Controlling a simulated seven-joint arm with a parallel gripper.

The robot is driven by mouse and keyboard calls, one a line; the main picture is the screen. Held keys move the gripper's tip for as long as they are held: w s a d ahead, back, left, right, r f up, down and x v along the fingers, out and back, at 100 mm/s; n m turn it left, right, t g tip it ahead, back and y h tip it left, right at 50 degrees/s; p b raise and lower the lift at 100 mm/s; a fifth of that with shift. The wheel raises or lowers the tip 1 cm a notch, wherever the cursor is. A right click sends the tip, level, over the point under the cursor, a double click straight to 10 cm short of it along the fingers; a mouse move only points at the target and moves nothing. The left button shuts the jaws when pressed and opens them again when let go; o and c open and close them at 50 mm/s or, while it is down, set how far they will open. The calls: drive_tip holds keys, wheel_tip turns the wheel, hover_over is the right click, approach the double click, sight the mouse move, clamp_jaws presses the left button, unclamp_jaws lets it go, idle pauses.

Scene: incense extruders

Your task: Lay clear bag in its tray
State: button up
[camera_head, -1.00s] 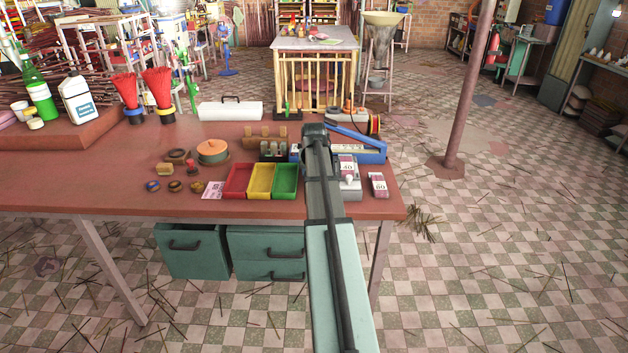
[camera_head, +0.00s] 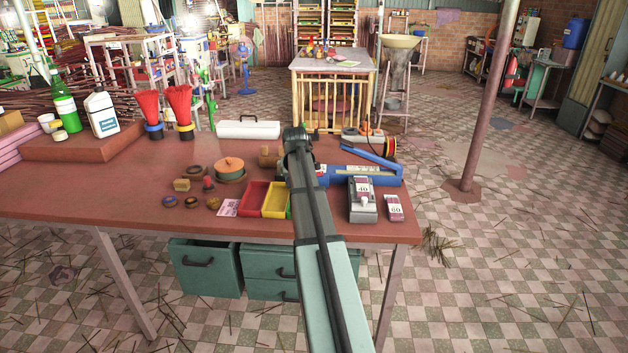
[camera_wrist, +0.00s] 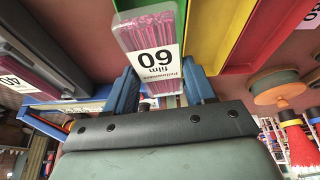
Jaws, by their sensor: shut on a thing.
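My gripper (camera_wrist: 160,78) is shut on a clear bag (camera_wrist: 153,38) of pink sticks with a white label reading 60 film. The bag stands out beyond the fingertips in the wrist view. In the head view my arm hides the green tray, the held bag and the fingers. The yellow tray (camera_head: 276,199) and red tray (camera_head: 252,198) stand left of the arm.
A bag labelled 40 (camera_head: 361,188) rests on a grey device right of my arm, with a labelled pack (camera_head: 395,207) beside it. A blue sealer (camera_head: 360,172) lies behind. A lidded orange pot (camera_head: 230,166) and small rings stand left of the trays.

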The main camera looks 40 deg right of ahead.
drive_tip(key=shift+w+d+m, duration=0.15)
drive_tip(key=shift+d+m, duration=0.35)
drive_tip(key=shift+m, duration=0.2)
drive_tip(key=shift+f, duration=0.15)
drive_tip(key=shift+f, duration=3.3)
drive_tip(key=o, duration=1.1)
